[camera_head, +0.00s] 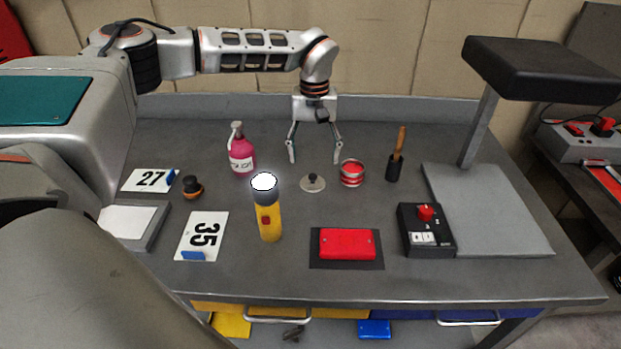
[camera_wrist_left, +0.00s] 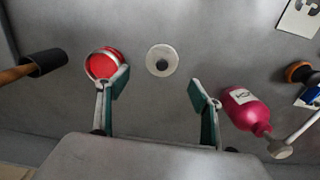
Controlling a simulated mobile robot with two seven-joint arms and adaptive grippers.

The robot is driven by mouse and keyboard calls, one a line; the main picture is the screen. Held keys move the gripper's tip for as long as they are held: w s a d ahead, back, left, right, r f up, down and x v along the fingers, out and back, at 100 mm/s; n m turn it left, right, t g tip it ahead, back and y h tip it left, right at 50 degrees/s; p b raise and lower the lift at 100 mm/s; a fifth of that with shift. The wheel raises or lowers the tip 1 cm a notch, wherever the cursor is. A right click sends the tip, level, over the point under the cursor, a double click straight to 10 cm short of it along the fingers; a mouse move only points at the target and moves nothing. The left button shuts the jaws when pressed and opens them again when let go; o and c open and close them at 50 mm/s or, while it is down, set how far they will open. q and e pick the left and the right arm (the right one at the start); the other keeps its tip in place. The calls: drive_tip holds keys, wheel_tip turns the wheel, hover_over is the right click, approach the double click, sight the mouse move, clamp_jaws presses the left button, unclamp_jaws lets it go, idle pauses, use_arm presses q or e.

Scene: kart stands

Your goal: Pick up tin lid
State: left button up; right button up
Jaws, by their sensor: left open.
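The tin lid (camera_head: 312,183) is a small pale disc with a dark knob, lying flat on the grey bench top. It also shows in the left wrist view (camera_wrist_left: 161,60), between and beyond my fingertips. My left gripper (camera_head: 314,160) is open and empty, with its fingers pointing down just behind the lid, apart from it. In the left wrist view my left gripper (camera_wrist_left: 158,85) has its fingers spread wide. The red tin (camera_head: 352,174) stands just right of the lid; in the left wrist view the tin (camera_wrist_left: 103,66) is close to one fingertip. My right gripper is not in view.
A pink bottle (camera_head: 241,155) stands left of the gripper and a wooden-handled brush (camera_head: 396,160) right of the tin. A yellow torch (camera_head: 268,220), a red block (camera_head: 347,244) and a black switch box (camera_head: 427,232) stand nearer the front. Bare bench lies directly around the lid.

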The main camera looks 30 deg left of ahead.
sight(312, 176)
use_arm(q)
drive_tip(key=f, duration=0.7)
drive_tip(key=shift+s+d, duration=0.1)
drive_tip(key=shift+s, duration=0.25)
drive_tip(key=shift+r, duration=0.1)
drive_tip(key=shift+c, duration=0.4)
clamp_jaws()
